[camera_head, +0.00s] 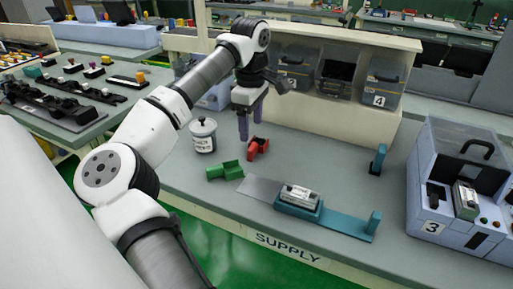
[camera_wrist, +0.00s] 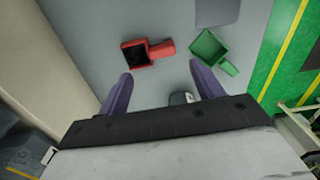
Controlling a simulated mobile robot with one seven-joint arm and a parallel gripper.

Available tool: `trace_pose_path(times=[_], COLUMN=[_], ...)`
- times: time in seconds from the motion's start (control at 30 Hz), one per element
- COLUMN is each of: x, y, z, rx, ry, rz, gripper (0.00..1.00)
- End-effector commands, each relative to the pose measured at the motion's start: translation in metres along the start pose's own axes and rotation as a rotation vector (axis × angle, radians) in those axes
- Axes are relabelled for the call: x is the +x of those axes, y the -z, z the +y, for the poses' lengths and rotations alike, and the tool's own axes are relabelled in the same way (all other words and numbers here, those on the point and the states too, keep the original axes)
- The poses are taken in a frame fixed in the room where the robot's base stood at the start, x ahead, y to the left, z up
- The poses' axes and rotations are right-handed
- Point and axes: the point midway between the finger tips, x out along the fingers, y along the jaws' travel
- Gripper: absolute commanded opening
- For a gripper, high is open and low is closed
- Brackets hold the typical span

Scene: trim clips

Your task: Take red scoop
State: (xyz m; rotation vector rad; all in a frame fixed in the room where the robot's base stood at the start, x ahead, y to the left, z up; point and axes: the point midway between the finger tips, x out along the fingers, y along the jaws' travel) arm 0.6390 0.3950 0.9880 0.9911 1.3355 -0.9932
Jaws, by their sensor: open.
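The red scoop (camera_head: 258,148) lies on the grey bench, just right of and below my gripper (camera_head: 243,132) in the head view. In the wrist view, the red scoop (camera_wrist: 147,52) lies ahead of my fingertips, with its dark hollow to the left and its handle pointing right. My gripper (camera_wrist: 160,82) is open, its two purple fingers apart with nothing held between them. The fingers hang down above the bench, and the scoop is outside them.
A green scoop (camera_head: 226,170) lies next to the red one, nearer the bench's front edge. A white lidded jar (camera_head: 203,136) stands left of my gripper. A teal holder (camera_head: 299,206) bears a labelled block. Numbered clear bins (camera_head: 384,84) stand behind. A blue-grey box (camera_head: 440,215) stands right.

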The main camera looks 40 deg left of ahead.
Motion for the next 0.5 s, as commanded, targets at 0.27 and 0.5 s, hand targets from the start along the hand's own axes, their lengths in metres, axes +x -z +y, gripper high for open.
trace_pose_path(times=[0.27,0.5], x=[0.024,0.058], y=[-0.001,-0.004], z=[0.0,-0.004], rx=[0.001,0.001], ry=[-0.001,-0.001], rz=[-0.002,-0.004], gripper=[0.66,0.66])
